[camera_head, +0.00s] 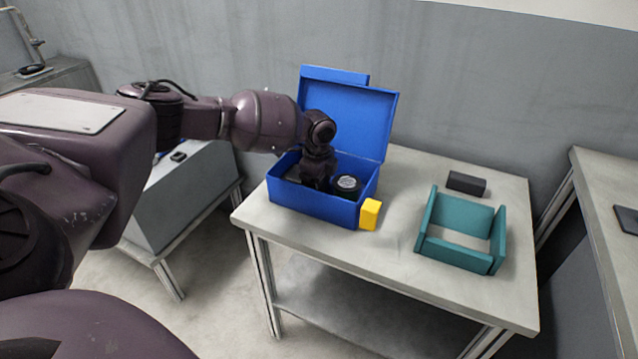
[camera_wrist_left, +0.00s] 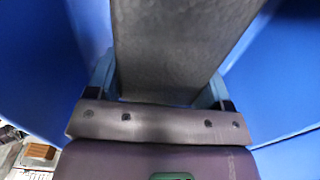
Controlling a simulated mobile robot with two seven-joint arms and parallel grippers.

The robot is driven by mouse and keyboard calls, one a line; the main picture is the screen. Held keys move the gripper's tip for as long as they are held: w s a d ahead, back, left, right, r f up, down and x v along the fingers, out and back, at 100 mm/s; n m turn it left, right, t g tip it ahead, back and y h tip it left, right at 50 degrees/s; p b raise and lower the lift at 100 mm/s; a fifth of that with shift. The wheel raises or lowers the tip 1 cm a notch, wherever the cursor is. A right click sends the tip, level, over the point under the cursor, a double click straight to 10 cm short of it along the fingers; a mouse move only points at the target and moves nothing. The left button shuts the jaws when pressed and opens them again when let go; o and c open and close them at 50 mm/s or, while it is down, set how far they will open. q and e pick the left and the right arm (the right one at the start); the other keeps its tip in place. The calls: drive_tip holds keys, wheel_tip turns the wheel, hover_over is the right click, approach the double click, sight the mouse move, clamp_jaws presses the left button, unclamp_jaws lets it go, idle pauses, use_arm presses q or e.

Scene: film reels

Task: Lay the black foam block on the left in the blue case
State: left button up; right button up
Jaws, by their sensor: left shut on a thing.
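The blue case (camera_head: 312,208) stands on the table with its lid (camera_head: 350,115) raised at the back. My left gripper (camera_head: 317,180) reaches down into the left part of the case. In the left wrist view it (camera_wrist_left: 165,95) is shut on the black foam block (camera_wrist_left: 180,45), with a finger on each side and blue walls around. In the head view the block is mostly hidden by the gripper and the case wall; I cannot tell whether it touches the case floor. A round black thing with a pale top (camera_head: 348,185) sits in the right part of the case.
A yellow block (camera_head: 370,214) stands against the case's front right corner. A teal open frame (camera_head: 455,250) and another black block (camera_head: 466,183) are on the right of the grey table (camera_head: 395,245). The tabletop between the case and the frame is clear.

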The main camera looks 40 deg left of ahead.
use_arm(q)
drive_tip(key=shift+r, duration=0.1)
drive_tip(key=o, duration=0.7)
drive_tip(key=shift+o, duration=1)
wheel_tip(320, 180, up, 11)
drive_tip(key=shift+r+p, duration=0.1)
drive_tip(key=shift+p, duration=1.1)
drive_tip(key=shift+r, duration=0.4)
